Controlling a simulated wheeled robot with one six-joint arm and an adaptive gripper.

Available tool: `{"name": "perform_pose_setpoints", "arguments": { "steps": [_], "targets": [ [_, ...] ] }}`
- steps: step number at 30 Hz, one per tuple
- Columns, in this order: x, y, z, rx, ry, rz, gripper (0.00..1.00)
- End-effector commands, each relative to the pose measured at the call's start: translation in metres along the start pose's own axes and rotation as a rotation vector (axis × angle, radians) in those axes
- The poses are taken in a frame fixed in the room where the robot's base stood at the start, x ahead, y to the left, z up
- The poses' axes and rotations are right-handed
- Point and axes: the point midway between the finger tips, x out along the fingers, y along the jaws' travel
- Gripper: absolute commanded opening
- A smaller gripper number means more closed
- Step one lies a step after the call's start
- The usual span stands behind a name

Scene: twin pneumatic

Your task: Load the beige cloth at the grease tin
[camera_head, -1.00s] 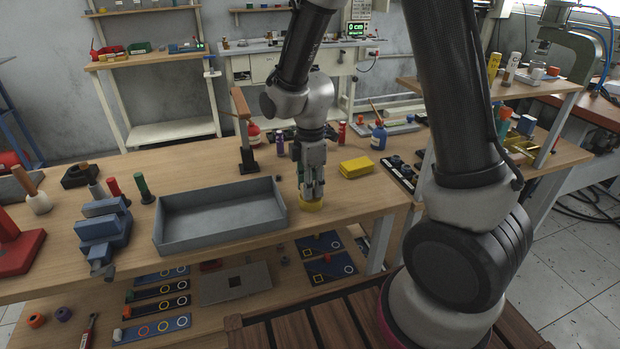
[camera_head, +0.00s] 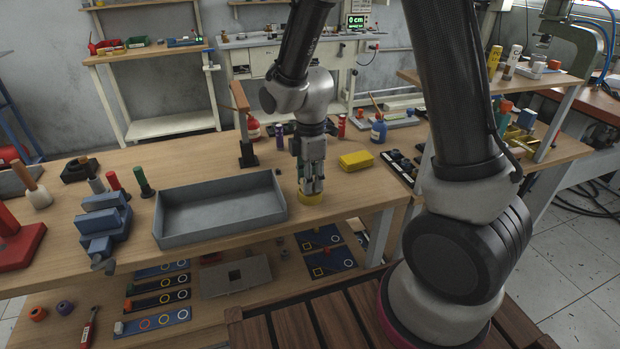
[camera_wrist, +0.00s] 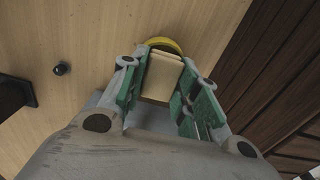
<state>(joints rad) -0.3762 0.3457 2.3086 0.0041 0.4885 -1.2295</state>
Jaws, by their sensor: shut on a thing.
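The beige cloth (camera_wrist: 162,72) is a pale block between the green-padded fingers in the wrist view. My gripper (camera_wrist: 157,85) is shut on it. The yellow round grease tin (camera_wrist: 166,44) shows just beyond the cloth, at the fingertips. In the head view my gripper (camera_head: 311,192) points straight down over the tin (camera_head: 310,198) near the front edge of the bench. The fingers hide most of the cloth there. I cannot tell whether the cloth touches the grease in the tin.
A grey tray (camera_head: 220,210) stands just left of my gripper. A yellow block (camera_head: 356,160) lies behind to the right. A clamp-like post (camera_head: 243,125) stands behind the tray. A blue vise (camera_head: 103,222) is further left. Bare bench lies right of the tin.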

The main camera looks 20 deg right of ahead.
Motion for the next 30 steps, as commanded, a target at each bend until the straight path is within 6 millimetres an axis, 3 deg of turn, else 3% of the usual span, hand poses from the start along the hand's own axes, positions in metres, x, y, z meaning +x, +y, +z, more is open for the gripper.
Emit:
{"name": "perform_pose_setpoints", "arguments": {
  "steps": [30],
  "targets": [
    [0.0082, 0.0001, 0.0, 0.0, 0.0, 0.0, 0.12]
  ]
}}
